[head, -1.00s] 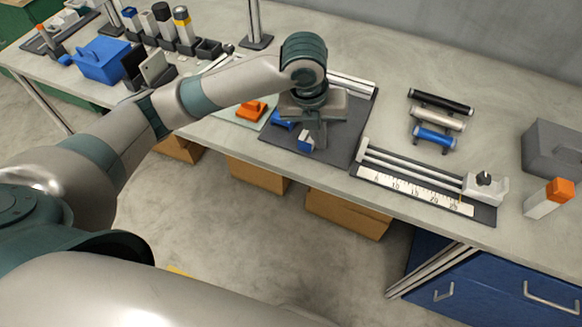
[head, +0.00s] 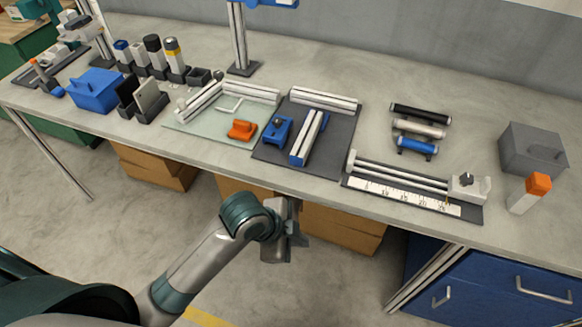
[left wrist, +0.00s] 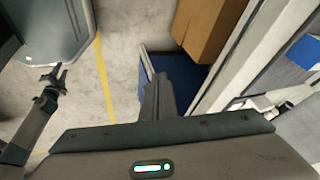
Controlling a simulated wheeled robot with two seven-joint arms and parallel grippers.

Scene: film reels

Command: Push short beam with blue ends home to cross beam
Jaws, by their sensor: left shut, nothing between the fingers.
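The short beam (head: 312,132) lies on the dark mat (head: 337,150), its blue near end towards the table's front edge. Its far end points at the pale cross beam (head: 323,98) along the mat's back. The two are close, but I cannot tell whether they touch. My left gripper (head: 287,240) is shut and empty, off the table's front edge and well apart from the beam. Its fingers also show in the left wrist view (left wrist: 158,95). What looks like my right gripper (left wrist: 55,77) shows small at the left there; its jaws are unclear.
A blue block (head: 278,130) sits left of the short beam on the mat. An orange piece (head: 242,130) lies on the pale glass plate (head: 190,125). A ruler fixture (head: 410,190) and several short rods (head: 418,130) are to the right. Cardboard boxes (head: 340,230) stand below.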

